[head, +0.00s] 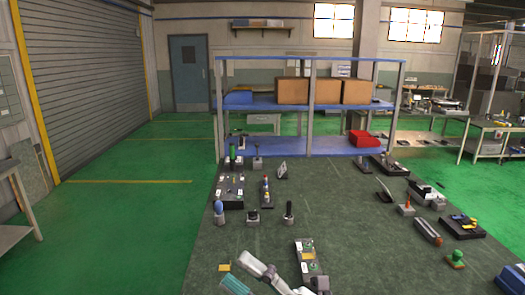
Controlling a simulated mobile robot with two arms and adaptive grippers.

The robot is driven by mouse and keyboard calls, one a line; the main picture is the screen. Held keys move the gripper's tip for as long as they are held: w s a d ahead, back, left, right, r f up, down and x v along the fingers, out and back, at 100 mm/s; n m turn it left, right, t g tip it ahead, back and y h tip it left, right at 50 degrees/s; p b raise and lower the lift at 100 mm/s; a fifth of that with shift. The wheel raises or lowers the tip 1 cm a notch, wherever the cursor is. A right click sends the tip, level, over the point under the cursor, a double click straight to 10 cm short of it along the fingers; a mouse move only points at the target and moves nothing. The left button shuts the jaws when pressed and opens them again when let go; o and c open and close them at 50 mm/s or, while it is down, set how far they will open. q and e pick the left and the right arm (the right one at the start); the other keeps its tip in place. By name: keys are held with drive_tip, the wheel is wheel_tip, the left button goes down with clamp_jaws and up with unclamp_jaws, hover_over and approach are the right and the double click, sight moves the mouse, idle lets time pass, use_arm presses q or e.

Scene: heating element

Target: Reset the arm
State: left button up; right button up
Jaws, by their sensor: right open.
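A white arm link of mine (266,272) reaches in at the bottom middle of the head view, slanting down to the right over the dark green table. My right gripper (319,284) is a small dark shape at its lower right end, near the bottom edge. It is open, and I see nothing held in it. It is close to the near end of a dark board with coloured parts (306,252); I cannot tell whether they touch. My left gripper does not show.
A blue shelf rack (265,105) with brown boxes (292,91) and a red bin (363,138) stands behind. The table's centre is fairly clear.

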drive_tip(key=w+d+f+m+t+h, duration=0.4)
drive_tip(key=d+m+t+h, duration=0.2)
drive_tip(key=d+m+h, duration=0.4)
drive_tip(key=w+d+f+m+t+h, duration=0.4)
drive_tip(key=m+h, duration=0.4)
drive_tip(key=m, duration=0.4)
drive_tip(key=s+d+f+m+g+h, duration=0.35)
drive_tip(key=d+f, duration=0.35)
drive_tip(key=f, duration=0.4)
drive_tip(key=s+d+f+m+g, duration=0.25)
drive_tip(key=s+f+g, duration=0.95)
drive_tip(key=s+f, duration=0.7)
wheel_tip(320, 180, down, 21)
drive_tip(key=s+g, duration=0.1)
drive_tip(key=s, duration=0.1)
drive_tip(key=s+d+f+g, duration=0.1)
drive_tip(key=s+d+f, duration=0.1)
drive_tip(key=s+f, duration=1.5)
drive_tip(key=shift+s+d+f+b, duration=0.2)
drive_tip(key=shift+d+f+b, duration=0.2)
drive_tip(key=shift+f, duration=0.5)
